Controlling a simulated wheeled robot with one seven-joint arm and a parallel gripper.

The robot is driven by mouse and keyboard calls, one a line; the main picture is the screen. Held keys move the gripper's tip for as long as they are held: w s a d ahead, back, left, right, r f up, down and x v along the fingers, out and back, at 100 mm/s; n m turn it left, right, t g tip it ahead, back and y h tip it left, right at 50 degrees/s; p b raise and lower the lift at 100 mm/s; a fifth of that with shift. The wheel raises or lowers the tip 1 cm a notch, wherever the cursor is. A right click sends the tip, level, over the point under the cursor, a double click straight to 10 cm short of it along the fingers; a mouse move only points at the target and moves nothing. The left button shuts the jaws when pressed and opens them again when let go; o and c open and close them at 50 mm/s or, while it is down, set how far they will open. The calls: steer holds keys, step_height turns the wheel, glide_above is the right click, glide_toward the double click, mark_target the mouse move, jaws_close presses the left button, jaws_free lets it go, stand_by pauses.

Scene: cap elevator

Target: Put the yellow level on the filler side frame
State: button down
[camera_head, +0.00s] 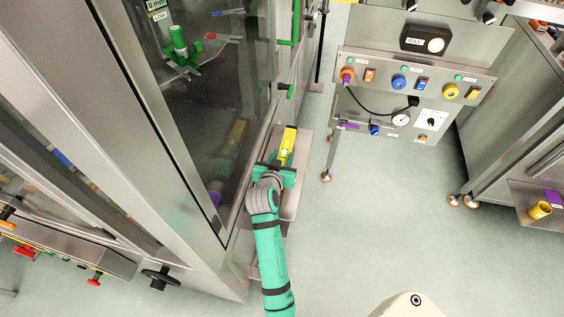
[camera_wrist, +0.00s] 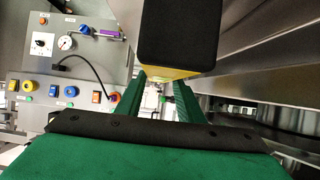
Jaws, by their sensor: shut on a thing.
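The yellow level (camera_head: 287,146) is a long yellow bar with a dark end, seen at the middle of the head view. My gripper (camera_head: 278,168) is green and shut on the level at its near part. In the wrist view the level's yellow edge (camera_wrist: 172,73) shows between the two green fingers (camera_wrist: 155,98), with its large black end above them. The filler's metal side frame (camera_head: 262,140) runs beside the gripper on the left. A narrow metal shelf (camera_head: 292,200) lies below the level; I cannot tell whether the level touches it.
The filler's glass door (camera_head: 190,90) and steel posts stand close on the left. A control panel (camera_head: 415,75) with coloured knobs, switches and a gauge (camera_head: 401,119) stands to the right. Open floor (camera_head: 390,220) lies right of my arm. A yellow cup (camera_head: 540,210) sits at far right.

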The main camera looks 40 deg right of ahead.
steer(key=shift+w+d+f, duration=0.1)
steer(key=shift+w, duration=0.05)
steer(key=shift+w+f, duration=0.1)
steer(key=shift+f, duration=1.55)
steer(key=shift+f, duration=0.15)
steer(key=c, duration=1.2)
jaws_free()
steer(key=v, duration=1.2)
